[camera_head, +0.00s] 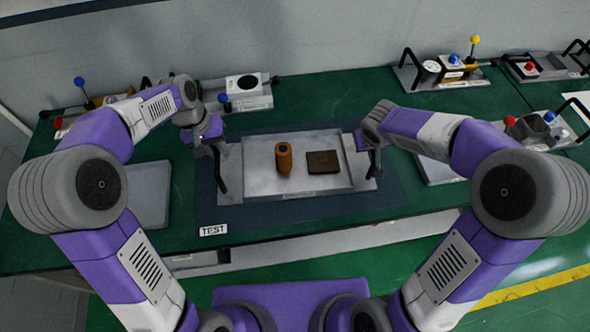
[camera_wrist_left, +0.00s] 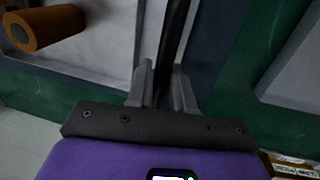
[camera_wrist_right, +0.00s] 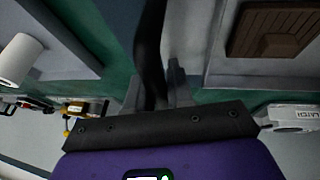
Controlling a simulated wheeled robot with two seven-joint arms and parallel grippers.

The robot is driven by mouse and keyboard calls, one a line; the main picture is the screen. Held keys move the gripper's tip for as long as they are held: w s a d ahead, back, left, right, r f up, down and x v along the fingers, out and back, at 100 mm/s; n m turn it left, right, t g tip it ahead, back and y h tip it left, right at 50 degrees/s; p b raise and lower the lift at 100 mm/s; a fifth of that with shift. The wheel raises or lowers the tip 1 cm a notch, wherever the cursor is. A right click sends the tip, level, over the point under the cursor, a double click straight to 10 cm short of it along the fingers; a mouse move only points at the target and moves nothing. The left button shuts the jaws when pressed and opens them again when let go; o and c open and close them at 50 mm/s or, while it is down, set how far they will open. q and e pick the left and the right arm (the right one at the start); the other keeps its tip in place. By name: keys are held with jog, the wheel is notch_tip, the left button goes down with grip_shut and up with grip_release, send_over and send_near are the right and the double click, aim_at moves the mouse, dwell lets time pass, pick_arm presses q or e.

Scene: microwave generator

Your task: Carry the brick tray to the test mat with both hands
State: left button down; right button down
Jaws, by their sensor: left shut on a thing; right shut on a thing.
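The brick tray (camera_head: 240,180) is a light metal tray with a black handle at each end. It carries an orange-brown cylinder (camera_head: 283,157) and a flat brown block (camera_head: 322,161). The tray is over the dark blue test mat (camera_head: 375,200), which has a TEST label; I cannot tell whether it touches the mat. My left gripper (camera_head: 217,150) is shut on the left handle, which shows between the fingers in the left wrist view (camera_wrist_left: 172,50). My right gripper (camera_head: 373,152) is shut on the right handle, also seen in the right wrist view (camera_wrist_right: 150,50).
Grey plates lie on the green bench at left (camera_head: 148,195) and right (camera_head: 437,170). Fixtures with coloured knobs stand along the back, including one behind the tray (camera_head: 245,90) and one at back right (camera_head: 448,72). The bench's front edge is close in front of the mat.

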pick_arm(q)
jog(key=c, duration=1.4)
grip_release()
jog(key=shift+f, duration=0.2)
pick_arm(e)
jog(key=c, duration=1.4)
grip_release()
jog(key=shift+f, duration=0.2)
pick_arm(q)
jog(key=o, duration=0.4)
jog(key=shift+r, duration=0.1)
pick_arm(e)
jog(key=o, duration=0.4)
jog(key=shift+r, duration=0.15)
pick_arm(q)
notch_tip(320, 180, up, 12)
jog(key=a, duration=0.2)
jog(key=shift+a, duration=0.15)
pick_arm(e)
jog(key=v, duration=1.2)
pick_arm(q)
jog(key=shift+s, duration=0.1)
